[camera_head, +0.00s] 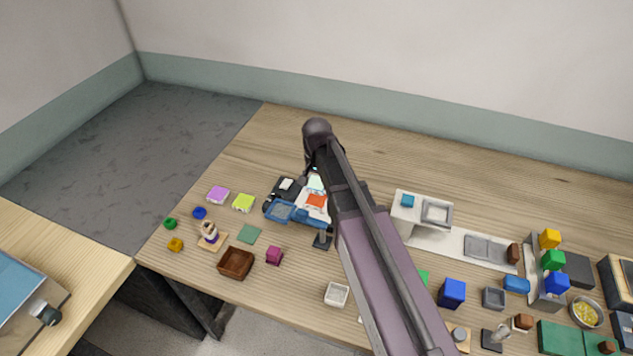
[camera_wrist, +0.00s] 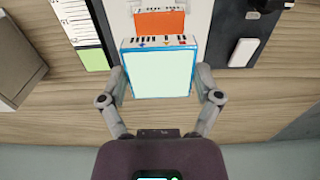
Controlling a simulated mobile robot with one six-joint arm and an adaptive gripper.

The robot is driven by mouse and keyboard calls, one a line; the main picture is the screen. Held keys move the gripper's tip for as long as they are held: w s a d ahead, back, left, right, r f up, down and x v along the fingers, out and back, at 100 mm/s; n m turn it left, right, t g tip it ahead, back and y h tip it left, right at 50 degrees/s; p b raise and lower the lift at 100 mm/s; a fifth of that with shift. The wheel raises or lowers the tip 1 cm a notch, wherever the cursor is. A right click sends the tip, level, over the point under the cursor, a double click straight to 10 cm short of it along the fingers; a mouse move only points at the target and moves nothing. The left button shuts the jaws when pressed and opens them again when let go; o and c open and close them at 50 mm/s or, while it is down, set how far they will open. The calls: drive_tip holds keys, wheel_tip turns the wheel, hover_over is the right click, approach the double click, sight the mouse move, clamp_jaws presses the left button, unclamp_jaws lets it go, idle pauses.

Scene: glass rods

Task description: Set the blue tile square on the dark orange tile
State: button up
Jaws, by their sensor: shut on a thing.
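My gripper (camera_wrist: 161,80) is shut on the blue tile (camera_wrist: 160,75), which has a pale mint face, a blue border and a strip of piano keys along its far edge. Its fingers press the tile's left and right sides. The dark orange tile (camera_wrist: 160,22) lies just beyond it on a white surface, partly covered by the held tile in the wrist view. In the head view the orange tile (camera_head: 316,202) shows just in front of the pale blue tile (camera_head: 315,183). My arm hides part of this area. The height gap between the tiles cannot be told.
A black block with a white piece (camera_head: 286,186) and a blue tray (camera_head: 281,212) stand close on the left. A white stand (camera_head: 408,215) is on the right. Bare wood lies behind my gripper.

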sight(317, 199)
drive_tip(key=shift+f+b, duration=2.3)
drive_tip(key=shift+f, duration=0.15)
drive_tip(key=o, duration=1)
drive_tip(key=shift+o, duration=0.2)
